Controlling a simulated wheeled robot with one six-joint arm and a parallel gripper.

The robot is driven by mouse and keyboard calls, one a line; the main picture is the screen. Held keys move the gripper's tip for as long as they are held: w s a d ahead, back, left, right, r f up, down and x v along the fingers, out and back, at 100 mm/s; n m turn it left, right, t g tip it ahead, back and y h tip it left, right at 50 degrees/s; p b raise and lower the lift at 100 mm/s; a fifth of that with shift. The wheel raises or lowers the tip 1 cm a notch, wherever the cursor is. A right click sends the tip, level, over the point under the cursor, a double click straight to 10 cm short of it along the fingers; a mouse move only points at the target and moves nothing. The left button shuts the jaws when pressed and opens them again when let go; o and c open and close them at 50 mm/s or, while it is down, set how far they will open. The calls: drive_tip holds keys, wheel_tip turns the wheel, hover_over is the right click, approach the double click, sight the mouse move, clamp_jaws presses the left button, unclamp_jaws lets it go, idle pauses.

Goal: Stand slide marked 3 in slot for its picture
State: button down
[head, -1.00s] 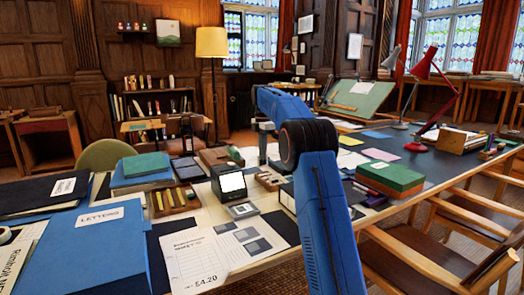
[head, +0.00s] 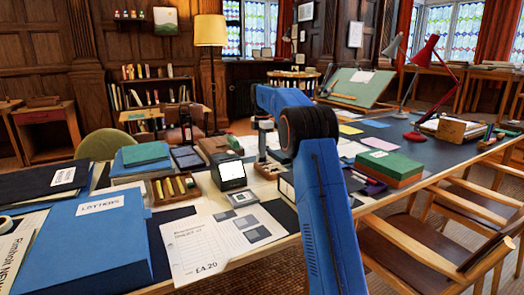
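My gripper (head: 262,153) hangs at the end of my blue arm over the desk, behind the lit viewer as seen from here. It is small and partly dark, so its fingers cannot be told apart. A small square framed piece (head: 241,198), perhaps a slide, lies flat in front of a black viewer with a bright white screen (head: 231,173). A low wooden block (head: 268,170), perhaps a slotted rack, is right of the viewer, partly hidden by my arm. A white sheet with grey square pictures (head: 227,238) lies at the front. No number 3 is legible.
A wooden tray with yellow rolls (head: 158,190) is left of the viewer. A green-topped box (head: 390,166) stands right of my arm. Chairs (head: 430,240) line the right edge. Dark desktop is free farther back right.

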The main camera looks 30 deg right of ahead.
drive_tip(key=c, duration=1.9)
unclamp_jaws()
drive_tip(key=shift+c, duration=0.2)
drive_tip(key=shift+r, duration=0.15)
wheel_tip(320, 180, up, 12)
